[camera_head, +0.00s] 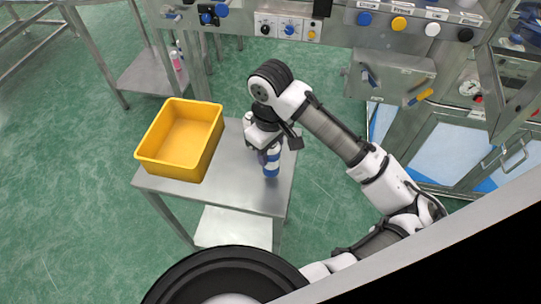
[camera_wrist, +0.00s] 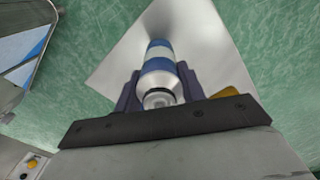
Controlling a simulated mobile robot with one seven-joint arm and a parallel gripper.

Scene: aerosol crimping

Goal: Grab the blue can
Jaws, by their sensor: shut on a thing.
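The blue can (camera_head: 271,166) has blue and white bands and stands upright at the right part of the steel table (camera_head: 235,190). My gripper (camera_head: 264,150) comes down over the can from above, its fingers around the can's upper part. In the wrist view the can (camera_wrist: 158,62) lies between the two dark fingers, its silver top toward the camera. My gripper (camera_wrist: 158,90) is shut on the can there, with a finger against each side. The head view partly hides the can's top behind the gripper.
A yellow bin (camera_head: 180,140) stands at the table's left and looks empty. The table's front middle is clear. Behind is a steel machine with a knob panel (camera_head: 288,28); a cabinet with glass doors (camera_head: 440,150) is at the right. A pink bottle (camera_head: 176,61) stands on a rear shelf.

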